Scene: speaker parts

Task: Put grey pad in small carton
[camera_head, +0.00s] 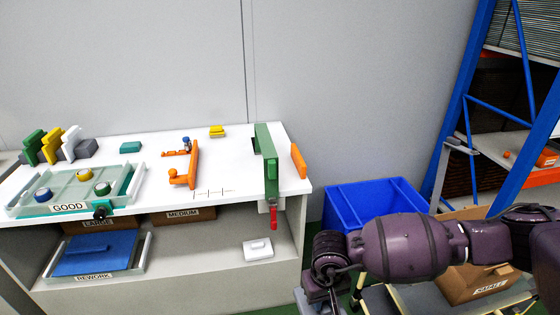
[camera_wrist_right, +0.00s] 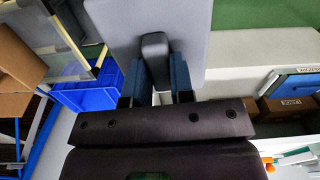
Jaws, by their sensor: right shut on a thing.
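The grey pad (camera_wrist_right: 200,35) is a flat grey plate with a dark handle block; it fills the top middle of the right wrist view. My right gripper (camera_wrist_right: 157,85) is shut on that block, one finger on each side. In the head view my right gripper (camera_head: 322,292) is at the bottom edge, in front of the blue bin, and the pad is mostly out of frame. A brown carton (camera_head: 475,284) stands at the lower right, partly behind my arm; its label is too small to read. A brown carton (camera_wrist_right: 18,60) also shows at the left of the wrist view. My left gripper is not in view.
A blue bin (camera_head: 360,203) stands between the white workbench (camera_head: 240,165) and a blue-framed rack (camera_head: 470,100). A tray marked GOOD (camera_head: 68,207) is on the bench.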

